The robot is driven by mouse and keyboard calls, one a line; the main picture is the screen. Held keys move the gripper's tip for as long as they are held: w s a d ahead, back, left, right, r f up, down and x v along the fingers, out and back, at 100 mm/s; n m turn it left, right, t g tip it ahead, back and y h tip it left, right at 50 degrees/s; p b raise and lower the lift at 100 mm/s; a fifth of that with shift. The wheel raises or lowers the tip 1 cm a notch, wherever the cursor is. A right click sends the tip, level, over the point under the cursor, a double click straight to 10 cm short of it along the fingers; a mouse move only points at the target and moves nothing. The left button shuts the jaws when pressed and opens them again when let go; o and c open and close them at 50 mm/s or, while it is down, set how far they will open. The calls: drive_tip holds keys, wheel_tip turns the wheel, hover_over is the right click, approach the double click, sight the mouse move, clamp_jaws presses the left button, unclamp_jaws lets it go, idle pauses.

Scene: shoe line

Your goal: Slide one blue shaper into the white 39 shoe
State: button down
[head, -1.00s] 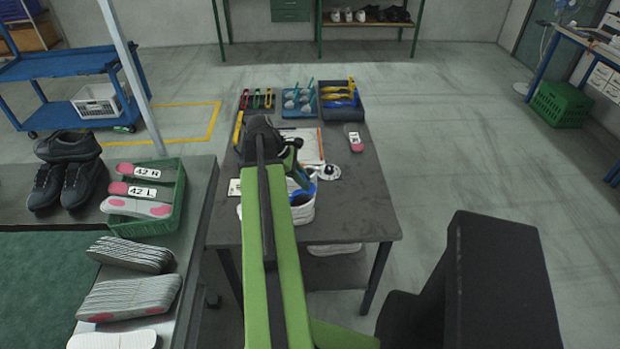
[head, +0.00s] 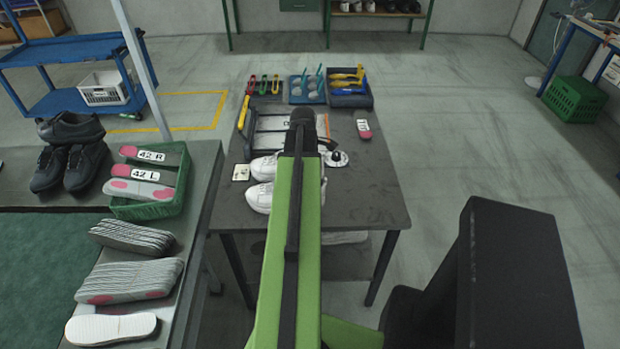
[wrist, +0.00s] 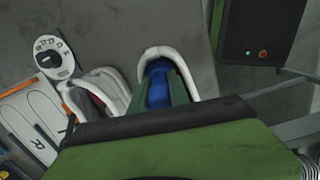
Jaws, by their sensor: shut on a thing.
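Two white shoes lie side by side on the dark table, a farther one (head: 263,168) and a nearer one (head: 258,197), both partly hidden by my arm in the head view. In the wrist view the nearer shoe (wrist: 146,56) has its opening facing my gripper, and the other (wrist: 112,82) is to its left. My gripper (wrist: 162,84) is shut on a blue shaper (wrist: 158,88), with a green finger on each side. The shaper is at the shoe's opening; how deep it sits is hidden. The head view hides gripper and shaper behind my arm. Size marks are unreadable.
A dark tray (head: 349,101) of blue and yellow shapers stands at the table's back, beside a blue tray (head: 293,99) and several small coloured tools. The table's right front is clear.

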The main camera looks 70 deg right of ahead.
drive_tip(key=shift+s+f, duration=0.1)
drive_tip(key=shift+f, duration=0.2)
drive_tip(key=c, duration=1.2)
unclamp_jaws()
drive_tip(key=shift+o, duration=0.2)
drive_tip(key=shift+s+r+p, duration=0.1)
drive_tip(key=shift+r+p, duration=0.65)
drive_tip(key=shift+r, duration=0.1)
drive_tip(key=shift+f, duration=0.1)
drive_tip(key=shift+d+f, duration=0.1)
drive_tip(key=shift+s+d+f+b, duration=0.2)
drive_tip(key=shift+s+f+b, duration=0.35)
drive_tip(key=shift+b, duration=0.15)
